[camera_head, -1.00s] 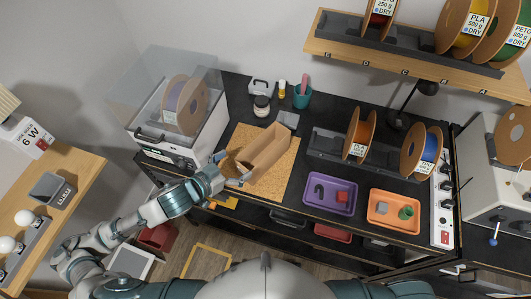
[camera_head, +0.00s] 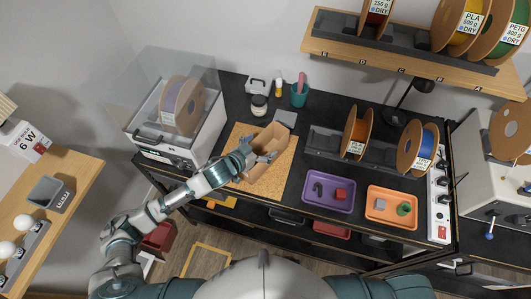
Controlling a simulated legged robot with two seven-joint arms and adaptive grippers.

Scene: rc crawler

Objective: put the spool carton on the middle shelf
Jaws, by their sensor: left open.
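The open brown carton (camera_head: 273,136) sits on the cork mat (camera_head: 285,173) on the black bench. My left gripper (camera_head: 264,157) is open over the carton's left and middle part, its fingers pointing right. It hides part of the carton, and I cannot tell whether it touches it. A dark shelf level (camera_head: 345,246) shows below the bench top, partly hidden by the bench; I cannot tell which level is the middle one. My right gripper is not in view.
A purple tray (camera_head: 318,205) and an orange tray (camera_head: 378,217) lie right of the mat. A spool rack (camera_head: 326,145) stands behind them. A clear-lidded dryer box (camera_head: 150,133) stands left. A wooden wall shelf (camera_head: 400,62) holds spools above.

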